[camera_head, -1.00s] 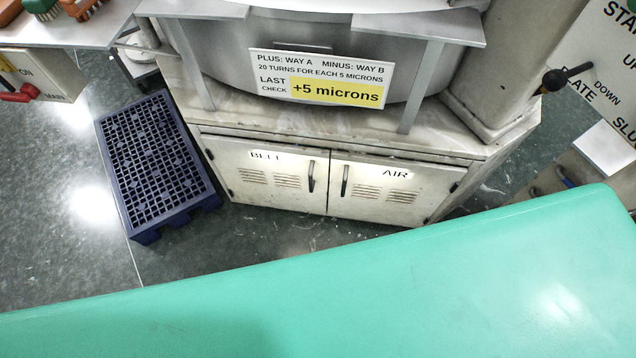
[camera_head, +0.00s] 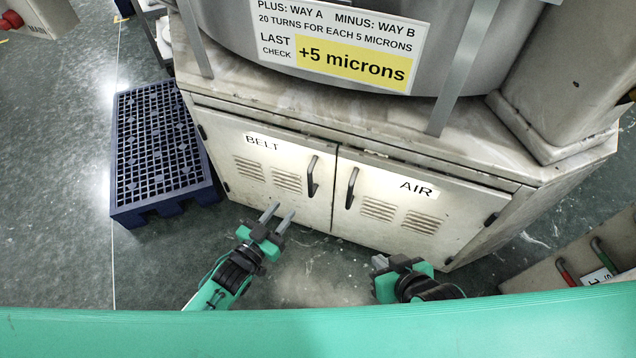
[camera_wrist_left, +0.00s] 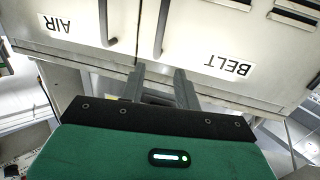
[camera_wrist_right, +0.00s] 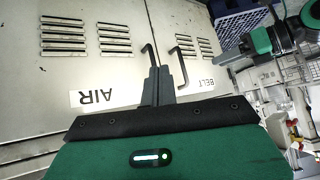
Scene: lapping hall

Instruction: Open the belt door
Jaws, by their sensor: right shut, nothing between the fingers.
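The belt door (camera_head: 262,172) is the left white door of the cabinet, labelled BELT, and it is shut. Its dark bar handle (camera_head: 312,176) stands near its right edge; the handle also shows in the left wrist view (camera_wrist_left: 161,28) and the right wrist view (camera_wrist_right: 182,68). My left gripper (camera_head: 280,216) is open and empty, below and left of the handle, in front of the door. In the left wrist view its two fingers are apart with nothing between them. My right gripper (camera_head: 380,263) is shut and empty, in front of the lower part of the air door.
The air door (camera_head: 410,205), with its own handle (camera_head: 351,188), is shut beside the belt door. A dark blue grated pallet (camera_head: 160,150) stands on the floor to the left. A low panel with red and green handles (camera_head: 566,272) is at right. Floor before the cabinet is clear.

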